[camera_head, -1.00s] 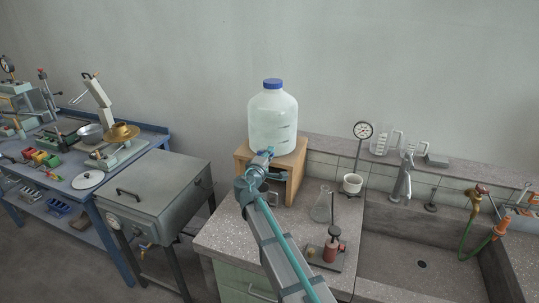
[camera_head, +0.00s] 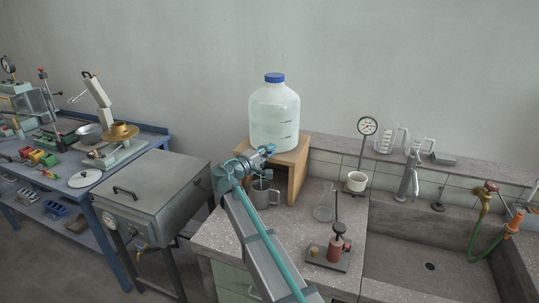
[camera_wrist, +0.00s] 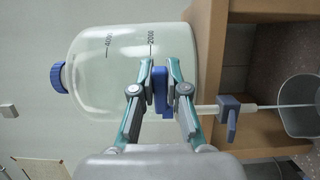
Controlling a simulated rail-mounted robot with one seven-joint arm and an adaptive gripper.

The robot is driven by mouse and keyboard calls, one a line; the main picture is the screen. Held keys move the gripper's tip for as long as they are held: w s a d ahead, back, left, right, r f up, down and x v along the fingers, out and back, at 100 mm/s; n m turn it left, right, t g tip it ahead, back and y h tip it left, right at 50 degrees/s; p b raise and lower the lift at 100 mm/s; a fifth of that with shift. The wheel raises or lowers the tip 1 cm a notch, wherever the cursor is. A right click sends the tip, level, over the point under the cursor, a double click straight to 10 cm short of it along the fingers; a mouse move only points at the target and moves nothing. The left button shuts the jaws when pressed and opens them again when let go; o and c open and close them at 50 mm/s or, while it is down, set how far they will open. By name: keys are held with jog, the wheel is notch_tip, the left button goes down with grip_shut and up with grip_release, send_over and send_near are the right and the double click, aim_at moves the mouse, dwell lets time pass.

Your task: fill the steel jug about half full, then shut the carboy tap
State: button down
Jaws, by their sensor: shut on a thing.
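The carboy (camera_head: 275,118) is a clear jar with a blue cap on a wooden stand. It shows sideways in the wrist view (camera_wrist: 110,80), with 2000 and 4000 marks. My gripper (camera_wrist: 160,75) is shut on a blue part of the carboy tap (camera_wrist: 161,95), apparently its handle. A pale spout with another blue piece (camera_wrist: 229,118) extends beside it. A thin pale line, apparently a stream of water, runs from there into the mouth of the steel jug (camera_wrist: 300,118). The jug (camera_head: 262,193) stands below the tap, partly behind my gripper (camera_head: 266,154). Its fill level is hidden.
Right of the stand (camera_head: 298,165) are a glass flask (camera_head: 324,208), a red-bodied device on a plate (camera_head: 337,246) and a gauge stand with a white cup (camera_head: 356,181). The sink (camera_head: 420,240) lies further right, a grey lidded box (camera_head: 150,205) to the left.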

jog(key=c, duration=1.2)
grip_release()
jog(key=shift+o, duration=0.2)
jog(key=v, duration=1.2)
